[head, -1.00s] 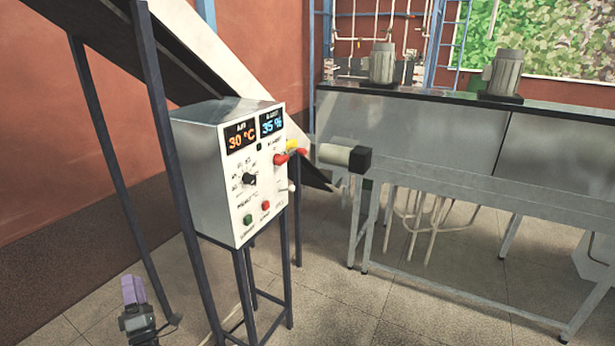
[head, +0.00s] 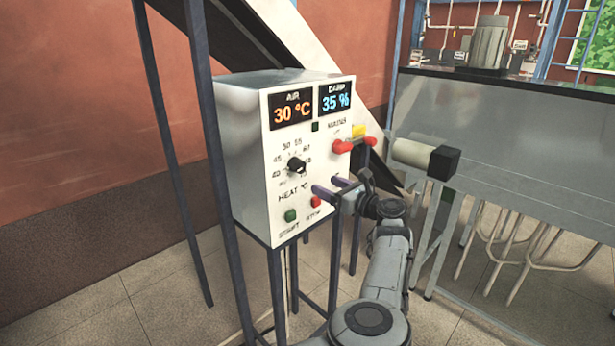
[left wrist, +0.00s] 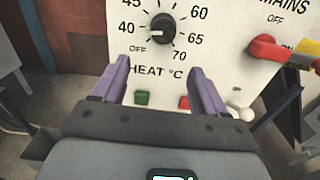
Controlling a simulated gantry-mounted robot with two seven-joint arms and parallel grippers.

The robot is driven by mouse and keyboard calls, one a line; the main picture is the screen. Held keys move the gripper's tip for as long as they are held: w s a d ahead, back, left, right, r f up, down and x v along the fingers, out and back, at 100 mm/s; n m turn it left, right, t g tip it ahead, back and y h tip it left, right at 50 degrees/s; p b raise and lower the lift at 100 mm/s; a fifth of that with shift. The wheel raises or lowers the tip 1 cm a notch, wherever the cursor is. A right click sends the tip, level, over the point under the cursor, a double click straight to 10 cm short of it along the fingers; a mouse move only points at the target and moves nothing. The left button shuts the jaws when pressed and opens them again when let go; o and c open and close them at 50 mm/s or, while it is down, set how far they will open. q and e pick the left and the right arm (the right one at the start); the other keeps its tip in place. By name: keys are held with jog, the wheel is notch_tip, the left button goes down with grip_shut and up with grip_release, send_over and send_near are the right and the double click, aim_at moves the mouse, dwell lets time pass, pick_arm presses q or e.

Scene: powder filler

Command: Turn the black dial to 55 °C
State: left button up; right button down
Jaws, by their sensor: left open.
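The black dial (head: 296,166) sits on the white front panel (head: 270,215) of a metal control box, inside a ring of numbers. It also shows in the left wrist view (left wrist: 162,28), above "HEAT °C". Its white mark seems to point left, towards the low end; the exact setting is hard to read. The air display (head: 292,109) reads 30 °C. My left gripper (head: 329,188), with purple fingers, is open and empty before the panel's lower right. In the left wrist view its fingers (left wrist: 159,70) point at the panel, below the dial and apart from it.
A red mains handle (head: 343,146) sticks out at the panel's upper right. A green start button (head: 291,215) and a red stop button (head: 315,201) lie below the dial.

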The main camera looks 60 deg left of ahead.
aim_at(302, 168)
pick_arm(q)
jog(key=a, duration=0.3)
jog(key=s+a+r+p, duration=0.1)
jog(key=a, duration=0.3)
jog(key=a+p, duration=0.1)
jog(key=a, duration=0.2)
jog(key=shift+s+a+r, duration=0.25)
jog(key=shift+s+a, duration=0.15)
jog(key=c, duration=1.1)
